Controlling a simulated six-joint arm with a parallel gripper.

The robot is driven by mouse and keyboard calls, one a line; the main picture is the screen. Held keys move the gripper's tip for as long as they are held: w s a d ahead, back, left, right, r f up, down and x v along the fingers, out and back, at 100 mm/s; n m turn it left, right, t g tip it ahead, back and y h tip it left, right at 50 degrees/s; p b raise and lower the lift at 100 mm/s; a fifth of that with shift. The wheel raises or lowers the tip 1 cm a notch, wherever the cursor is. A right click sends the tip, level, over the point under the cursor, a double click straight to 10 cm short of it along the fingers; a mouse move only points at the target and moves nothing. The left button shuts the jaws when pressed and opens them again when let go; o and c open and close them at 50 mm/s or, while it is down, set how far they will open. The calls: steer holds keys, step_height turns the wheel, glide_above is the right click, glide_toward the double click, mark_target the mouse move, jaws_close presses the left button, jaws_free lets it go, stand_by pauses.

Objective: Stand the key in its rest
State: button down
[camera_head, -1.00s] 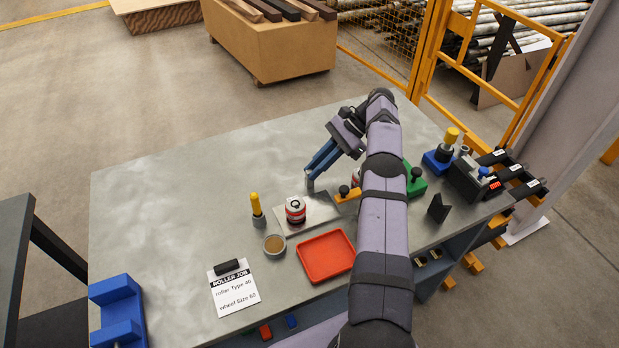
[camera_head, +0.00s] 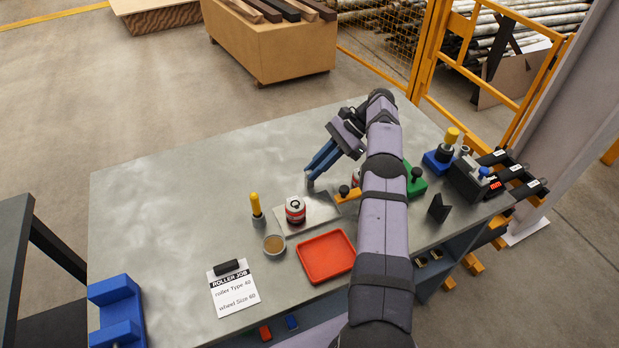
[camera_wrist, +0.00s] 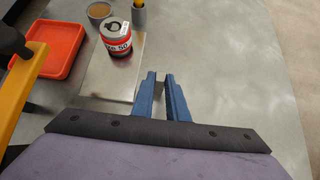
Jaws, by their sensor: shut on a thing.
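In the wrist view my gripper (camera_wrist: 161,80) is shut on a small dark grey piece (camera_wrist: 158,90), which I take to be the key. The fingers hide most of it, so its shape is unclear. A grey cup (camera_head: 258,219) with a yellow-handled tool (camera_head: 255,203) upright in it stands left of the plate; I cannot tell whether this is the rest. A red and white roller can (camera_head: 295,211) stands on the plate (camera_head: 323,208).
A red tray (camera_head: 326,257) and a round dish (camera_head: 274,244) lie in front of the plate. An orange bar with a black knob (camera_head: 345,192), a green block (camera_head: 416,183) and a black notched stand (camera_head: 438,208) are right. The table's left half is largely clear.

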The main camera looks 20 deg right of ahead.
steer(key=shift+f, duration=0.1)
steer(key=c, duration=1.7)
jaws_free()
steer(key=shift+o, duration=0.2)
step_height(320, 180, up, 10)
steer(key=p, duration=0.2)
